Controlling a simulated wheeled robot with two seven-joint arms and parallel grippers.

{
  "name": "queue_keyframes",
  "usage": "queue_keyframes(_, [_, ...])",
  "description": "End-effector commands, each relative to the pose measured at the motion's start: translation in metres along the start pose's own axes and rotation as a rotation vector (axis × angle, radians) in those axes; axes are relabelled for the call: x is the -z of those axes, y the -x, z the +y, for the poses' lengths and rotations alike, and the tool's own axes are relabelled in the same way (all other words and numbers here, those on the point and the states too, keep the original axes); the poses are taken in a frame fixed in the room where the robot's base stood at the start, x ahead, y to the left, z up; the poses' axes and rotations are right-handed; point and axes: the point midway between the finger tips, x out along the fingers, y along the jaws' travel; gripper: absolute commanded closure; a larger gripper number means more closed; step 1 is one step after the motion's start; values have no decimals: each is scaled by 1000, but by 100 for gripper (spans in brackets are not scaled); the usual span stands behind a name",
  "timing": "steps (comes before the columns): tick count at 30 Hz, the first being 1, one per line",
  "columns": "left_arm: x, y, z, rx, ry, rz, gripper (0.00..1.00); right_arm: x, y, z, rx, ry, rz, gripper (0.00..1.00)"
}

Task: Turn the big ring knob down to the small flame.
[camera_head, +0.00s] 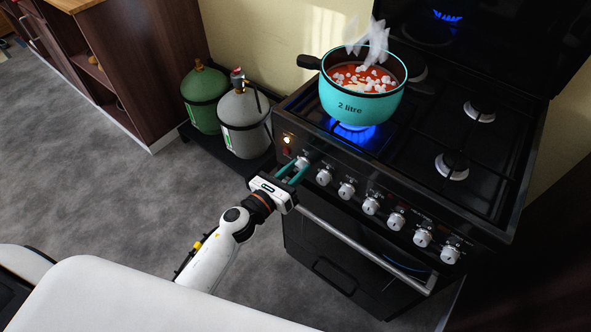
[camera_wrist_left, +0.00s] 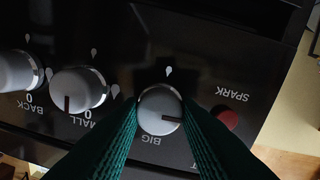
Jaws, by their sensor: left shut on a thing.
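The big ring knob (camera_wrist_left: 160,108) is a white round knob marked BIG on the stove's dark front panel. In the wrist view, which shows the lettering upside down, its dark pointer line points to the right. My left gripper (camera_head: 299,170) has its green fingers on either side of this knob, shut on it; the fingers also show in the wrist view (camera_wrist_left: 160,125). A blue flame (camera_head: 352,132) burns under the turquoise pot (camera_head: 360,105). My right gripper is in neither view.
A small ring knob (camera_wrist_left: 78,90) with its pointer at 0 and a red spark button (camera_wrist_left: 228,118) flank the knob. More knobs (camera_head: 371,205) run along the panel above the oven handle (camera_head: 365,247). Gas bottles (camera_head: 243,118) stand left of the stove. Steam rises from the pot.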

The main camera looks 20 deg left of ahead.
Motion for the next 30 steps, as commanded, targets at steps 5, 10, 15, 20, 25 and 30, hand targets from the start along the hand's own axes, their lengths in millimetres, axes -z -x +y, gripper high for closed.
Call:
queue_keyframes(5, [0, 0, 0, -2, 93, 4, 93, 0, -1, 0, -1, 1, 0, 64])
queue_keyframes(10, [0, 0, 0, -3, 231, 10, 93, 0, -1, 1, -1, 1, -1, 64])
queue_keyframes(15, [0, 0, 0, -4, 392, 16, 93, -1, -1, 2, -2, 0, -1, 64])
queue_keyframes(20, [0, 0, 0, -6, 545, 23, 93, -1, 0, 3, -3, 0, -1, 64])
queue_keyframes(25, [0, 0, 0, -7, 707, 30, 93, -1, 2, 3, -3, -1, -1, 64])
queue_keyframes(30, [0, 0, 0, -7, 869, 36, 93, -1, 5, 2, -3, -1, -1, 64])
